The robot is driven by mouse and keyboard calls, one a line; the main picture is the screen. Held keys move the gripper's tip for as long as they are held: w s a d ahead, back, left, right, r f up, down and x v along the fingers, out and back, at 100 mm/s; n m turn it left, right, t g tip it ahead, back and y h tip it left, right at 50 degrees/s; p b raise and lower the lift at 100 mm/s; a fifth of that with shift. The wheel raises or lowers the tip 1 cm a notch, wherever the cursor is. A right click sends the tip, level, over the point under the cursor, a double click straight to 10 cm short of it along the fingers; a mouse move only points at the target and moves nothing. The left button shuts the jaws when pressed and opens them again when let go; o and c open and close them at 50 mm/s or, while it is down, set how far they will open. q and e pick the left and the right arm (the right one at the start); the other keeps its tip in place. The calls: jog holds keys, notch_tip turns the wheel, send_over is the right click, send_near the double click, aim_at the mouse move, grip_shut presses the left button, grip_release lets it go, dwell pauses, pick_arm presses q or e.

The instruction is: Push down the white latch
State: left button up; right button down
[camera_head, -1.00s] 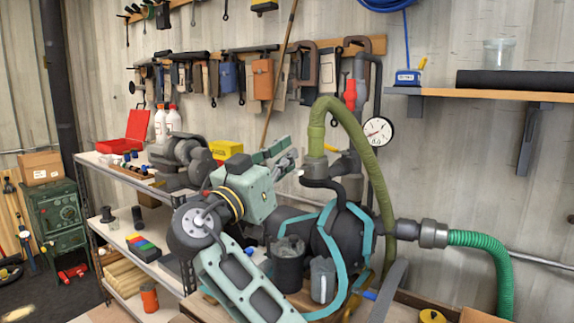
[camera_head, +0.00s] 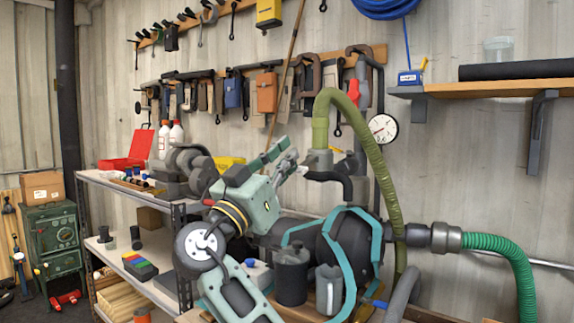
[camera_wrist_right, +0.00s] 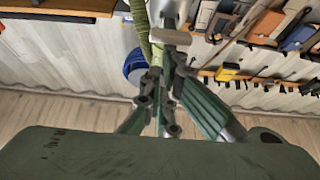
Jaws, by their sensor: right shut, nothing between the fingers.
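A small white piece (camera_head: 303,170), which looks like the latch, shows beside the pipe fitting (camera_head: 320,160) under the olive hose. In the right wrist view a pale bar (camera_wrist_right: 170,37), likely the same latch, lies across the fitting just beyond the fingers. My right gripper (camera_head: 289,153) is shut and empty, its fingers angled up and right, close to the left of the fitting. In the wrist view its fingertips (camera_wrist_right: 163,78) are just below the bar. I cannot tell whether they touch it. My left gripper is not in view.
The olive hose (camera_head: 352,120) arches over the fitting, and a pressure gauge (camera_head: 382,128) hangs behind it. A black pump with teal bands (camera_head: 350,245) stands below. A green hose (camera_head: 505,250) runs off right. Tools hang on the wall behind; a shelf (camera_head: 95,178) is left.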

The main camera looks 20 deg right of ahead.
jog(key=v, duration=1.2)
jog(key=shift+d+r, duration=0.1)
